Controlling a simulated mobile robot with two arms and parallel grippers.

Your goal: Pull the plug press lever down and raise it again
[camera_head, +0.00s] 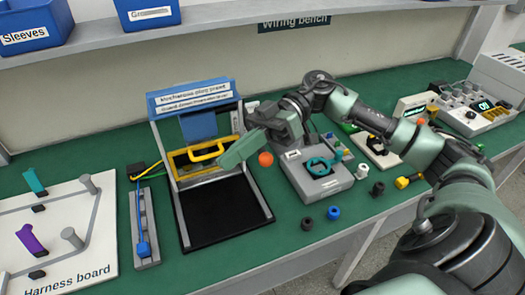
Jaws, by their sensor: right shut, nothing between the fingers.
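The plug press (198,126) stands left of centre on the green bench, with a blue top, two white labels and a black base plate (222,213) in front. A yellow guard handle (207,152) crosses its front. An orange ball knob (265,159), which looks like the press lever's end, shows just right of the press. My right gripper (224,165) is shut and empty, its pale green fingers pointing left between the knob and the yellow handle. I cannot tell whether it touches either. The gripper hides the rest of the lever. My left gripper is not in view.
A grey device (318,185) with a teal part stands right of the press. Black, blue and white small pieces (334,213) lie around it. A harness board (60,245) and a grey rail with a blue cable (145,225) lie left. A shelf with blue bins (30,22) hangs above.

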